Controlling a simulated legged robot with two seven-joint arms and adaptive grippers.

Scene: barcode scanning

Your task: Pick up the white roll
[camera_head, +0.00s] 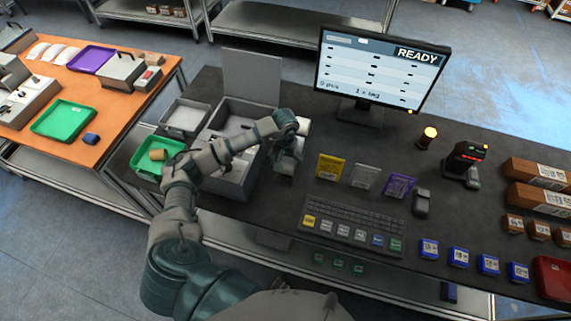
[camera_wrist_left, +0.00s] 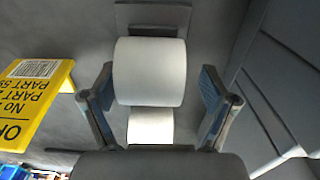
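The white roll (camera_wrist_left: 150,72) lies on its side in the left wrist view, in front of a grey plate, with a second white surface (camera_wrist_left: 151,126) just below it. My left gripper (camera_wrist_left: 157,76) is open, with one finger on each side of the roll and a gap visible at the right finger. In the head view my left gripper (camera_head: 287,160) points down just right of the grey box. A white patch (camera_head: 304,126) shows behind it, but the roll is mostly hidden by the wrist there. My right gripper is not in view.
A grey open box (camera_head: 236,183) and a green tray (camera_head: 150,166) stand left of the gripper. A yellow card (camera_head: 330,167) stands close on the right. The monitor (camera_head: 378,75) is behind, and the keyboard (camera_head: 352,225) is in front to the right.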

